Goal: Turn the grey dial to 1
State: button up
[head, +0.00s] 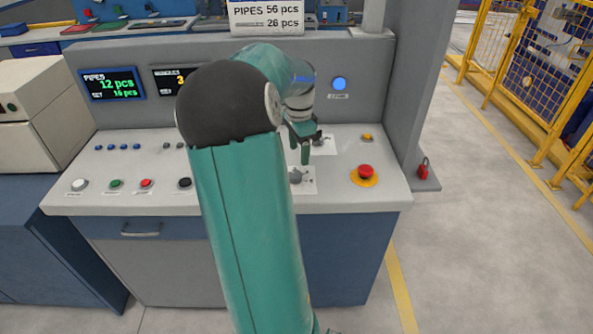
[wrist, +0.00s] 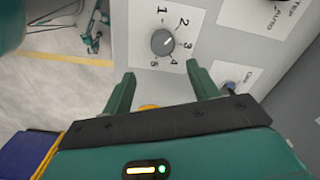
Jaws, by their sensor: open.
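The grey dial (wrist: 162,42) sits on a white plate with the numbers 1 to 5 around it. In the wrist view the 1 is at its upper left and the 5 at its lower left. Its pointer seems to face right, between 2 and 3, but the mark is small. In the head view the dial (head: 296,177) is near the front of the sloped console. My gripper (wrist: 161,70) is open and empty, its fingers apart just short of the dial and not around it. In the head view my gripper (head: 299,153) hangs above and behind the dial.
A red emergency button (head: 366,172) on a yellow base stands right of the dial. Another switch plate (head: 322,143) lies behind it. Several push buttons (head: 115,184) line the console's left side. A blue lamp (head: 339,84) is on the upright panel.

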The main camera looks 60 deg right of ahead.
aim_at(296, 173)
jog(key=f, duration=0.5)
jog(key=w+f, duration=0.1)
jog(key=f, duration=0.2)
jog(key=shift+w, duration=0.1)
jog(key=shift+s+f, duration=0.25)
jog(key=shift+f, duration=0.05)
jog(key=shift+w, duration=0.15)
jog(key=c, duration=1)
jog(key=shift+n, duration=0.3)
jog(key=n, duration=0.5)
jog(key=shift+w+n, duration=0.1)
jog(key=shift+n, duration=2.1)
